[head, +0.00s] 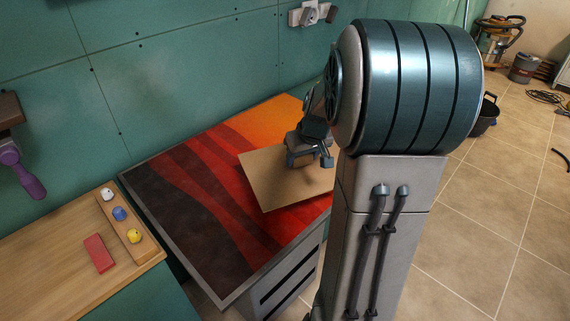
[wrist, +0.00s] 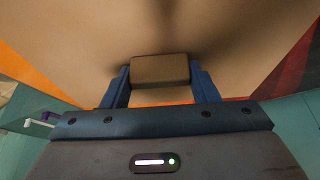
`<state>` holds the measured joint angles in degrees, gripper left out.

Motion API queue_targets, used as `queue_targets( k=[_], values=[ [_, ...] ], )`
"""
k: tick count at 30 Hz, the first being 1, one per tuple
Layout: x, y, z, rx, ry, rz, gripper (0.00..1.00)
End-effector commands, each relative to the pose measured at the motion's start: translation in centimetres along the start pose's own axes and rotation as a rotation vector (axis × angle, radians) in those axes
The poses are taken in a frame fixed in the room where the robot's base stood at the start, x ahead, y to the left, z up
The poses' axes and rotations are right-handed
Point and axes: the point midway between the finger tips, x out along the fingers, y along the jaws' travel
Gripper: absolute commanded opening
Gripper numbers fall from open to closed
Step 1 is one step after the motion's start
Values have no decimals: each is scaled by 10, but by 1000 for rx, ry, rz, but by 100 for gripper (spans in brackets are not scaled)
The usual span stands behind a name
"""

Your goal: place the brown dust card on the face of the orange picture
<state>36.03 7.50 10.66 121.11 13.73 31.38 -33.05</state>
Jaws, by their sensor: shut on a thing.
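The orange picture (head: 205,175), with bands of orange, red and dark brown, lies flat in a grey frame at the centre of the head view. The brown dust card (head: 268,180), a flat tan sheet, is over its right part. My gripper (head: 309,158) is above the card, its fingers shut on a small brown block on the card. In the wrist view the card (wrist: 85,40) fills most of the frame, with the block (wrist: 160,69) between my fingers. I cannot tell whether the card touches the picture. My arm hides the card's right end.
A wooden bench (head: 60,285) at left holds a red block (head: 99,253) and a wooden tray (head: 119,217) with small white, blue and yellow pieces. A purple-handled tool (head: 22,170) hangs on the green wall (head: 190,60). Sockets (head: 312,14) are on the wall. Tiled floor is open at right.

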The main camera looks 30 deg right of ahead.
Motion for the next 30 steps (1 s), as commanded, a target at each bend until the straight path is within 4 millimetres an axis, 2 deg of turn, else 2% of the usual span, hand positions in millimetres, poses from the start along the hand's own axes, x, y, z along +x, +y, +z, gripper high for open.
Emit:
queue_targets(
  k=[6,12,16,22,30],
  values=[
    [38,-14,-28,-5,-2,-3,24],
    [58,-19,-42,-3,0,-1,24],
    [66,-20,-42,-1,-1,-1,24],
    [93,-20,-30,-2,-3,-2,24],
    [98,-20,-29,-3,1,0,24]
  ],
)
